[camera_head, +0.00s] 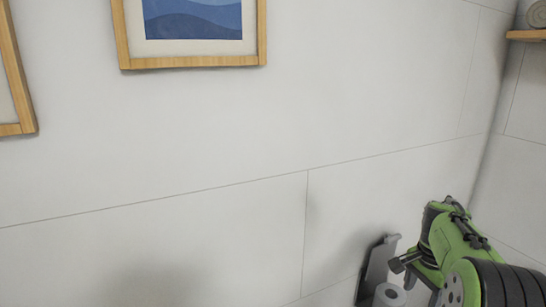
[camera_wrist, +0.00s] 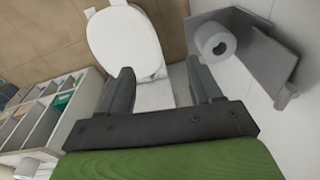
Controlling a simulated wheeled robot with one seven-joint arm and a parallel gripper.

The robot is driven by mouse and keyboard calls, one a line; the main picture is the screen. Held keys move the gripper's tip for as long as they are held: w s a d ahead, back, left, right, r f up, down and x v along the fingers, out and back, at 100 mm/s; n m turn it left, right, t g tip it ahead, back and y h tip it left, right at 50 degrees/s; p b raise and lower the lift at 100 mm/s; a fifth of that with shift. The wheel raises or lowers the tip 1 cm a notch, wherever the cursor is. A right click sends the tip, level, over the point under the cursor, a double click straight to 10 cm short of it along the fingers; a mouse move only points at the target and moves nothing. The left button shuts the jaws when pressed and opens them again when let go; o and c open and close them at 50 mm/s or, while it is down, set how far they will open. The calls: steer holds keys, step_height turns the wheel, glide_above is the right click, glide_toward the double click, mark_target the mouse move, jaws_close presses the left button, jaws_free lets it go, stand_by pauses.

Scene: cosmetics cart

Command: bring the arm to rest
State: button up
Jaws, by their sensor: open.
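My gripper (camera_wrist: 160,68) is open, with its two dark fingers apart and nothing between them in the wrist view. Beyond the fingers is a white toilet, with its lid (camera_wrist: 124,42) filling the top middle of that view. In the head view my green and black arm reaches in from the lower right corner, close to the white wall. The gripper's fingers cannot be made out clearly there.
A grey wall holder (camera_head: 377,268) with a paper roll (camera_head: 390,295) is close beside my arm; the roll also shows in the wrist view (camera_wrist: 215,40). White compartmented shelving (camera_wrist: 72,101) stands at left there. Framed pictures (camera_head: 192,62) hang on the wall; a wooden shelf (camera_head: 527,35) is upper right.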

steer(key=s+a+r+n+t+p, duration=0.1)
steer(key=s+a+r+n, duration=0.4)
steer(key=a, duration=0.3)
steer(key=s+a+r+n+t+p, duration=0.1)
steer(key=s+a+r+n, duration=0.25)
steer(key=a+r, duration=0.3)
steer(key=s+a+f+n+t+p, duration=0.1)
steer(key=s+a+n, duration=0.2)
steer(key=s, duration=0.3)
steer(key=s+a+f+n+t+y+p, duration=0.1)
steer(key=s+a+n, duration=0.2)
steer(key=s+a, duration=0.2)
steer(key=shift+s+a+n+t, duration=0.35)
steer(key=shift+s+t, duration=0.05)
steer(key=shift+s, duration=0.85)
steer(key=shift+r, duration=0.1)
